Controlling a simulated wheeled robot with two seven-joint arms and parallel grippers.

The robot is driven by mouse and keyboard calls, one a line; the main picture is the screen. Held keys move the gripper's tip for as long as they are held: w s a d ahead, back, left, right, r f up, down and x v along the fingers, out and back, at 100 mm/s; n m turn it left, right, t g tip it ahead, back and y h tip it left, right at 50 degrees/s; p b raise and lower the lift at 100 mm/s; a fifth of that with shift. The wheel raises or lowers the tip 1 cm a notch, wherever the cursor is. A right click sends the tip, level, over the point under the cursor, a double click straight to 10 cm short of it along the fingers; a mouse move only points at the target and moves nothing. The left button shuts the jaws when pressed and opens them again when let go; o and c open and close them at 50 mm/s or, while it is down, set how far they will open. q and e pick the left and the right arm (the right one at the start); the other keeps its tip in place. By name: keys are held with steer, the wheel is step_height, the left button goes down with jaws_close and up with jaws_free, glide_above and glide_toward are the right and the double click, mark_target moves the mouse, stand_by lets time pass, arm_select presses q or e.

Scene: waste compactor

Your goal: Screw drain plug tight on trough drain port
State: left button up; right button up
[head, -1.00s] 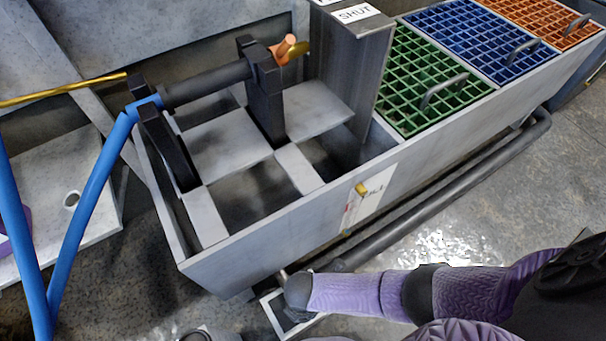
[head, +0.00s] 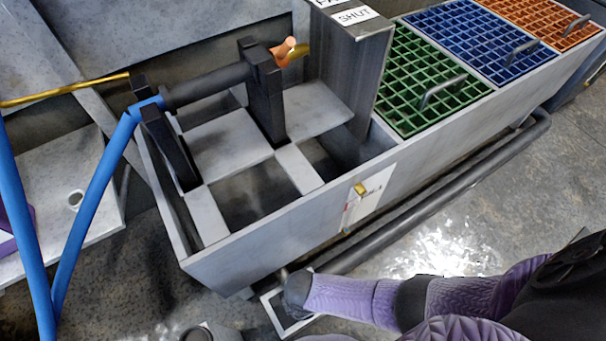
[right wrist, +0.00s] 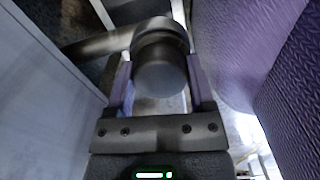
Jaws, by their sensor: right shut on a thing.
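A dark grey round plug with a smooth face (right wrist: 160,68) fills the space between the fingers of my right gripper (right wrist: 160,88) in the right wrist view. The gripper is shut on it, a finger on each side. The drain port is hidden behind the plug, so I cannot tell how the threads sit. The grey metal trough (head: 290,225) runs diagonally across the head view. My purple right arm reaches to the floor side of its near wall, and the gripper itself is hidden there. My left gripper is not in view.
A dark pipe (head: 430,215) runs along the trough's lower near side. A white-rimmed frame (head: 272,312) lies below the arm's end. Green (head: 425,75), blue (head: 480,45) and orange (head: 535,20) grates cover the far end.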

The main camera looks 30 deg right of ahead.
steer(key=m, duration=0.4)
steer(key=shift+r+p, duration=0.1)
steer(key=shift+p, duration=0.25)
steer(key=shift+m, duration=0.5)
steer(key=m, duration=0.3)
steer(key=shift+s+a+m, duration=0.1)
steer(key=shift+m, duration=1)
steer(key=m, duration=0.2)
steer(key=shift+m+p, duration=0.3)
steer(key=shift+p, duration=0.05)
steer(key=m, duration=0.2)
steer(key=shift+m, duration=0.3)
steer(key=o, duration=1.3)
steer(key=shift+c, duration=0.2)
